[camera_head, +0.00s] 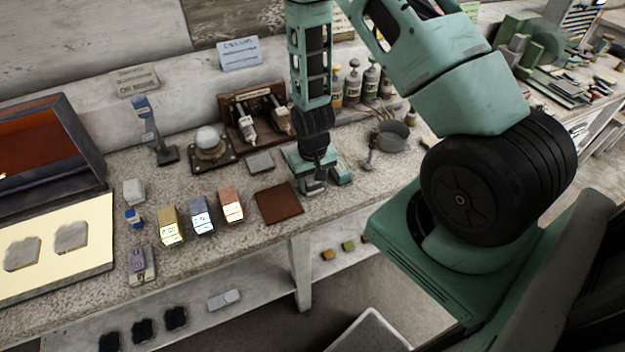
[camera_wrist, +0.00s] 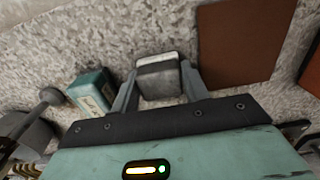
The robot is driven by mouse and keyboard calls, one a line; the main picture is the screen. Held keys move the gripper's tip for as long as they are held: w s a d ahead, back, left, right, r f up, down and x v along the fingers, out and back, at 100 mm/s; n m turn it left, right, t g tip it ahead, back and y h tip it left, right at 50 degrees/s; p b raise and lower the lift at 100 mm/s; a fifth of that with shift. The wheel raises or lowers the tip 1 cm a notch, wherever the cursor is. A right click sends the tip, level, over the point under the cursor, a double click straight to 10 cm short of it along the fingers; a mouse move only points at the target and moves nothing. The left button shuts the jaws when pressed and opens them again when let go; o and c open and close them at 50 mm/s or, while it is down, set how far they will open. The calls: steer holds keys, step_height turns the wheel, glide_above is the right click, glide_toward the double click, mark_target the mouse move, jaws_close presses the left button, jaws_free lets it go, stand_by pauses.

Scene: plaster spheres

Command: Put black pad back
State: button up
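My gripper (camera_head: 313,182) is low over the bench, just right of a brown square mat. In the wrist view, a dark grey-black block with a pale far edge, apparently the black pad (camera_wrist: 159,80), sits between my two fingers (camera_wrist: 160,84). The fingers lie against both its sides, so the gripper looks shut on it. I cannot tell whether the pad touches the bench. The brown mat (camera_head: 279,204) is empty and also shows at the right of the wrist view (camera_wrist: 235,45).
Yellow (camera_head: 171,226), blue (camera_head: 202,215) and orange (camera_head: 231,205) blocks stand left of the mat. A teal box (camera_head: 342,172) is close beside my gripper, with a metal pot (camera_head: 392,136) farther right. A rack (camera_head: 255,115) and bottles stand behind. Dark pieces (camera_head: 143,330) lie on the lower shelf.

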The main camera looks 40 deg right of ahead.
mark_target(312, 179)
steer(key=o, duration=0.4)
steer(key=shift+c, duration=0.2)
step_height(312, 179, up, 12)
steer(key=b, duration=0.2)
steer(key=s+a+r+n, duration=0.4)
steer(key=a+r, duration=0.4)
steer(key=a, duration=0.5)
steer(key=s+a+r+n, duration=0.3)
steer(key=s+a, duration=0.1)
steer(key=s, duration=0.3)
steer(key=s+a+r+n, duration=0.4)
steer(key=s+a, duration=0.1)
steer(key=s, duration=0.1)
steer(key=shift+s+a+r+y, duration=0.25)
steer(key=shift+s+a+y, duration=0.05)
steer(key=shift+s, duration=0.05)
steer(key=shift+f, duration=0.15)
